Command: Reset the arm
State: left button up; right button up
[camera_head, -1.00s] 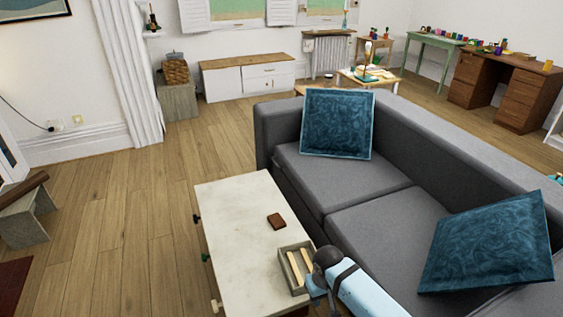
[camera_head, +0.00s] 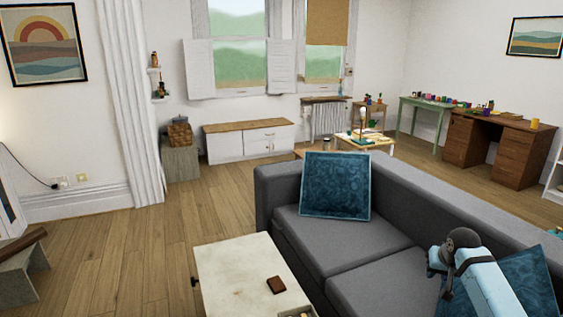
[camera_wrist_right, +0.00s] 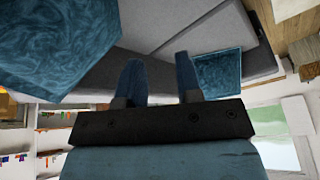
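My right arm (camera_head: 490,285) comes in at the lower right of the head view, raised in front of the grey sofa and its near blue cushion. In the right wrist view, the two blue fingers of my right gripper (camera_wrist_right: 160,78) stand apart with nothing between them, so it is open and empty. The sofa and blue cushions lie beyond the fingers there. My left gripper is not in view.
The grey sofa (camera_head: 370,282) fills the lower right, with a blue cushion (camera_head: 335,186) at its far end. A pale table (camera_head: 235,275) beside it holds a brown block (camera_head: 276,285) and a tray, mostly cut off. Wooden floor (camera_head: 130,260) is clear at left.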

jog(key=w+d+r+n+t+h, duration=0.15)
jog(key=w+r+n+t, duration=0.35)
jog(key=w+r+t, duration=0.55)
jog(key=s+a+f+n+g+y+b, duration=0.1)
jog(key=s+a+f+y+b, duration=0.15)
jog(key=s+a+f, duration=0.7)
jog(key=s+a+f+n+g+y+b, duration=0.1)
jog(key=s+a+f+b, duration=0.2)
jog(key=s+a+f, duration=0.7)
jog(key=s+a+f+y+b, duration=0.15)
jog(key=s+f, duration=0.25)
jog(key=s, duration=0.4)
jog(key=s+a+f+b, duration=0.1)
jog(key=s+a+f, duration=0.25)
jog(key=s, duration=0.55)
jog(key=s+a+m+g+y+b, duration=0.15)
jog(key=s+a, duration=0.25)
jog(key=s, duration=0.9)
pick_arm(q)
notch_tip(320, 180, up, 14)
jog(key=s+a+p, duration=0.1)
jog(key=p, duration=2.6)
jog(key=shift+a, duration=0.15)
pick_arm(e)
notch_tip(320, 180, up, 17)
jog(key=d+h, duration=0.1)
jog(key=d, duration=0.1)
jog(key=shift+s+d+n+g, duration=0.35)
jog(key=shift+s+d+g, duration=0.05)
